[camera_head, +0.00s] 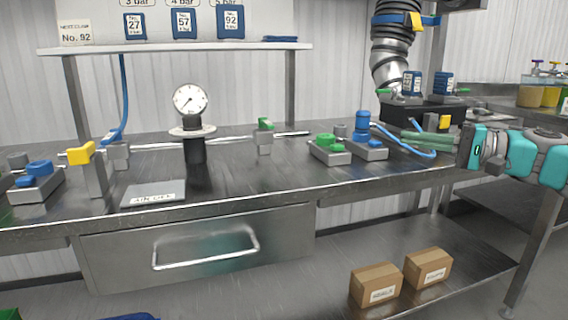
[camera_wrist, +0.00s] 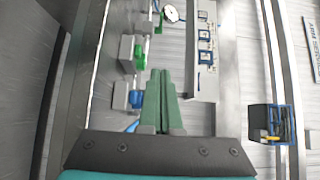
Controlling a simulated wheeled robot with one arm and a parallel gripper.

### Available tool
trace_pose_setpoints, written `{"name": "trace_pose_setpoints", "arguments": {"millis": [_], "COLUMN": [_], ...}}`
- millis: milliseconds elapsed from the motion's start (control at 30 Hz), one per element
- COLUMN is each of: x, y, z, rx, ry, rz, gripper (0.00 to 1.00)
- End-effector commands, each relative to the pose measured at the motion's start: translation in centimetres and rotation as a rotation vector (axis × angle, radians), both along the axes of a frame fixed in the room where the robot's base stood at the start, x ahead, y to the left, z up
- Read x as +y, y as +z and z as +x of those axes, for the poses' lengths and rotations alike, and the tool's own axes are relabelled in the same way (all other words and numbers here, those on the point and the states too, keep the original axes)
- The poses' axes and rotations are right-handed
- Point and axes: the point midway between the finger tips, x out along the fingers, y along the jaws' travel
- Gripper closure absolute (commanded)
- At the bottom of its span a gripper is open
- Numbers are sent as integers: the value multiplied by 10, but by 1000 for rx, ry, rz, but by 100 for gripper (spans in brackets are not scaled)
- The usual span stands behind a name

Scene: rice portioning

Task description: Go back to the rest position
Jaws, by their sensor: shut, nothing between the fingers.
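My gripper (camera_head: 404,138) is at the right of the head view, with its green fingers pointing left over the right end of the steel bench (camera_head: 290,180). The wrist view shows the two green fingers (camera_wrist: 160,73) side by side and shut, with nothing between them. The teal and grey arm comes in from the right edge. No object is held.
A blue valve block (camera_head: 362,130) and a green one (camera_head: 329,143) stand on the bench, left of my fingers. A dial gauge (camera_head: 190,100) and a yellow-handled valve (camera_head: 84,155) are farther left. A ribbed duct (camera_head: 390,45) hangs behind. Two cardboard boxes (camera_head: 376,284) (camera_head: 428,267) lie on the lower shelf.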

Motion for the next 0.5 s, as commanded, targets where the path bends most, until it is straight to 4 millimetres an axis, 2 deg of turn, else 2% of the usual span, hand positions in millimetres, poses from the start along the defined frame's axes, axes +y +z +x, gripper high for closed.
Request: {"name": "trace_pose_setpoints", "arguments": {"millis": [267, 500], "x": [52, 113], "y": [-10, -32], "z": [-14, -39], "rx": [33, 78], "ry": [78, 167], "rz": [-84, -209], "gripper": [100, 100]}}
